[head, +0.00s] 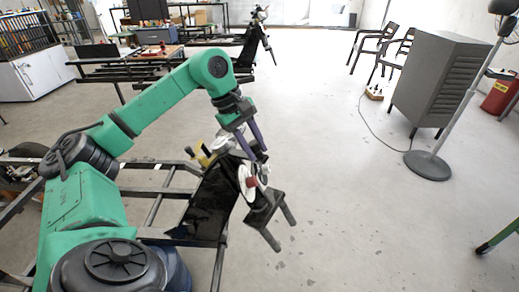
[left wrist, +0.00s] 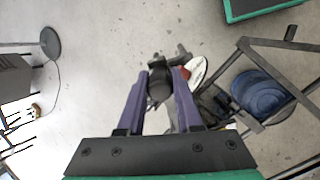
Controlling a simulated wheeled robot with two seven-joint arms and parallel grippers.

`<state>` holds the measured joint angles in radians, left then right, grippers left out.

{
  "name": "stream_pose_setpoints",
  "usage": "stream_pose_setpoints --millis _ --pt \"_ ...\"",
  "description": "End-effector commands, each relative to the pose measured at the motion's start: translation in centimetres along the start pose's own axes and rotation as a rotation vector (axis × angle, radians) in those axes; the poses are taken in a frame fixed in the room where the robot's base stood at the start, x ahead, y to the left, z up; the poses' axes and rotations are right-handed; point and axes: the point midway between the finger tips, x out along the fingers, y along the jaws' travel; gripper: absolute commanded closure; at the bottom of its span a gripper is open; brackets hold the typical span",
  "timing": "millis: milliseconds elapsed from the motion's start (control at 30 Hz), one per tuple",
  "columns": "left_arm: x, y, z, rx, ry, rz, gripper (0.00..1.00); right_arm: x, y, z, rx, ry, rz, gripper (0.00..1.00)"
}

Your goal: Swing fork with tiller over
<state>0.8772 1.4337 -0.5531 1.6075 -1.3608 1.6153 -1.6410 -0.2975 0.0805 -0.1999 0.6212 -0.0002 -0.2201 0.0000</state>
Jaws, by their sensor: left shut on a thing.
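My left gripper (head: 260,152) has purple fingers and reaches down from the upper left. In the left wrist view its fingers (left wrist: 158,88) are shut on a black rounded piece, apparently the tiller (left wrist: 160,72). The dark fork (head: 267,215), with two prongs, hangs below and points down to the lower right. A white and red round part (head: 250,180) sits between gripper and fork, and partly shows in the left wrist view (left wrist: 197,72). The fingers hide much of the tiller in the head view. My right gripper is not in view.
A black panel (head: 207,205) and a metal frame (head: 150,205) stand left of the fork. A grey cabinet (head: 437,80) and a fan stand (head: 428,165) are at the right. A similar device (head: 264,30) stands far back. The floor right of the fork is clear.

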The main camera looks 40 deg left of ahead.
Motion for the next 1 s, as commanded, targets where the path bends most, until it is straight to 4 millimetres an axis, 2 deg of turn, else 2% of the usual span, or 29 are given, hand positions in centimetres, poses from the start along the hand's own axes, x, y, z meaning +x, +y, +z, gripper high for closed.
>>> stream_pose_setpoints --millis 33,200,667,700,733,767,1000 --pt "0.32 -0.41 -0.07 0.016 0.001 0.001 1.0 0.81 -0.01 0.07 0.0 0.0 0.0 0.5" --pt "0.08 -0.95 0.19 0.059 -0.001 0.002 1.0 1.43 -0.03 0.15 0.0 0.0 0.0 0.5" --pt "-0.15 -1.07 0.27 0.073 -0.001 0.002 1.0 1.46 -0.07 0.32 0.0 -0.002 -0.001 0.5" --pt "-0.15 -1.07 0.27 0.073 -0.001 0.002 0.51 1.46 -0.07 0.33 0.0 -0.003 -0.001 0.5" --pt "-0.14 -1.08 0.27 0.072 -0.001 0.002 0.4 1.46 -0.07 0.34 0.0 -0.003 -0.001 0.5" --pt "-0.13 -1.08 0.27 0.072 -0.001 0.001 0.36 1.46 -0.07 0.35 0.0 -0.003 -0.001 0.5" --pt "-0.06 -1.1 0.26 0.072 -0.001 0.0 0.36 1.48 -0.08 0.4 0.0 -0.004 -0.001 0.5"
